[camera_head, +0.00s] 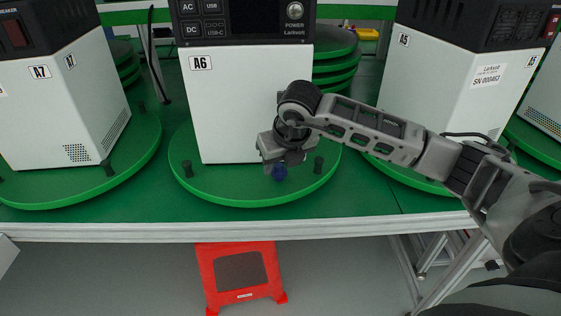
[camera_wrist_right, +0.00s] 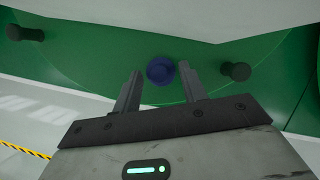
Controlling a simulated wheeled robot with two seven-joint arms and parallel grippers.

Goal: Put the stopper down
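The blue stopper (camera_head: 279,172) is on the green turntable (camera_head: 235,194) in front of the white A6 unit (camera_head: 225,120). My right gripper (camera_head: 283,165) is directly above it in the head view, partly hidden behind its own wrist. In the right wrist view, the two fingers of the right gripper (camera_wrist_right: 160,80) are spread, with the round blue stopper (camera_wrist_right: 160,69) between and just beyond their tips. Green gaps show on both sides of the stopper, so neither finger visibly touches it. My left gripper is not in view.
Black pegs stand on the turntable left (camera_head: 187,169) and right (camera_head: 318,164) of the stopper. The A7 unit (camera_head: 60,110) and A5 unit (camera_head: 440,95) stand on neighbouring turntables. A red step stool (camera_head: 205,268) is on the floor before the table edge.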

